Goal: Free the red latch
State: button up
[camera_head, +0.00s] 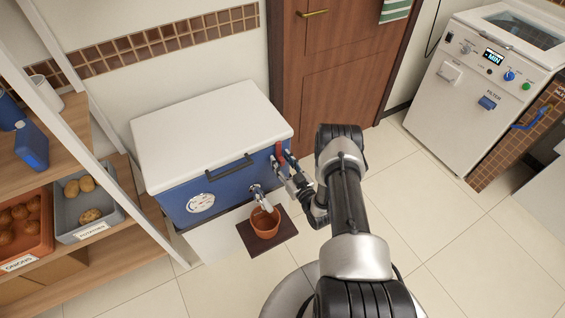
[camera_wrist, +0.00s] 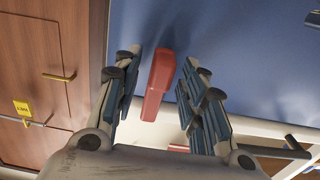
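The red latch (camera_head: 279,151) is on the right end of the front of a blue chest (camera_head: 178,205) with a white lid (camera_head: 205,130). In the wrist view the red latch (camera_wrist: 159,86) stands out against the blue wall, between my two fingers. My gripper (camera_head: 287,165) is at the latch, and its fingers in the wrist view (camera_wrist: 163,66) are apart. A gap shows on each side of the latch, so I see no grip on it. The lid looks shut. My fingers partly hide the latch in the head view.
A tap (camera_head: 258,194) juts from the chest above an orange pot (camera_head: 265,222) on a dark mat (camera_head: 247,238). A black handle (camera_head: 230,167) crosses the chest front. Shelves with potatoes (camera_head: 90,215) stand left.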

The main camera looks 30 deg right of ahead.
grip_shut()
dwell(0.4)
dwell(0.4)
